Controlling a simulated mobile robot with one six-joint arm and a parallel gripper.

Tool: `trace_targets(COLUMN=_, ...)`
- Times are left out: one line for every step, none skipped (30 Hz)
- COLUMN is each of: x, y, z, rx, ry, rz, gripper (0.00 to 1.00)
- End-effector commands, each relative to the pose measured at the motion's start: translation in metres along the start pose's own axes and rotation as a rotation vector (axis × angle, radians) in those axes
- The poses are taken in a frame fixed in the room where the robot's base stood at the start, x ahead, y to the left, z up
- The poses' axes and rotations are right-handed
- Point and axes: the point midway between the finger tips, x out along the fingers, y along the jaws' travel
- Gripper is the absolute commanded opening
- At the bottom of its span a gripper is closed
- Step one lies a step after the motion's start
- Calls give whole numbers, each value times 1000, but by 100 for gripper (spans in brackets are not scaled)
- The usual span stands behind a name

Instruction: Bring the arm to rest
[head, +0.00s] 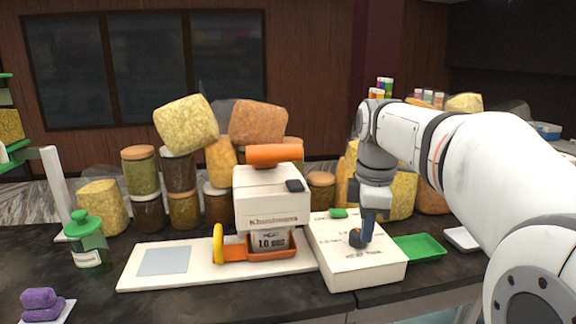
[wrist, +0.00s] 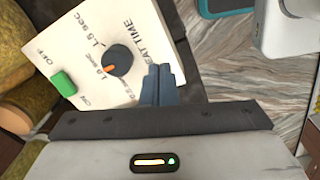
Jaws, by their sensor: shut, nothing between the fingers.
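My gripper (head: 368,238) is shut and empty, its blue fingers pointing down over the white heat-time box (head: 345,265) at the right of the counter. In the wrist view the shut fingertips (wrist: 160,70) are beside the dark dial (wrist: 118,61) with its orange pointer, which stands near the 1.0 sec mark. Whether the fingers touch the dial or the box cannot be told. A green switch (wrist: 63,83) sits on the same box face between the words OFF and ON. My arm reaches in from the right of the head view.
A white sealer with an orange handle (head: 274,153) stands left of the box. A green tray (head: 418,247) is close to the box's right. Jars and filled bags line the back. A green-capped bottle (head: 86,243) and purple blocks (head: 41,302) are at the left.

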Motion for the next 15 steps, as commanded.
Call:
trace_targets(x=7, y=-9, z=1, rx=51, ry=1, rz=9, gripper=0)
trace_targets(x=10, y=-13, z=2, rx=87, ry=3, rz=16, gripper=0)
trace_targets(x=15, y=-20, z=3, rx=138, ry=5, rz=23, gripper=0)
trace_targets(x=19, y=-25, z=3, rx=179, ry=7, rz=31, gripper=0)
trace_targets(x=24, y=-31, z=4, rx=225, ry=9, rz=38, gripper=0)
trace_targets(x=31, y=-40, z=5, rx=290, ry=14, rz=49, gripper=0)
trace_targets(x=37, y=-47, z=6, rx=345, ry=19, rz=59, gripper=0)
trace_targets(x=44, y=-55, z=8, rx=405, ry=24, rz=68, gripper=0)
trace_targets(x=54, y=-67, z=9, rx=494, ry=33, rz=81, gripper=0)
trace_targets(x=63, y=-77, z=11, rx=564, ry=41, rz=92, gripper=0)
trace_targets(x=72, y=-86, z=12, rx=637, ry=50, rz=102, gripper=0)
trace_targets(x=83, y=-99, z=14, rx=733, ry=64, rz=116, gripper=0)
trace_targets(x=92, y=-108, z=15, rx=804, ry=75, rz=125, gripper=0)
trace_targets(x=101, y=-117, z=16, rx=873, ry=87, rz=134, gripper=0)
trace_targets(x=113, y=-129, z=18, rx=961, ry=102, rz=143, gripper=0)
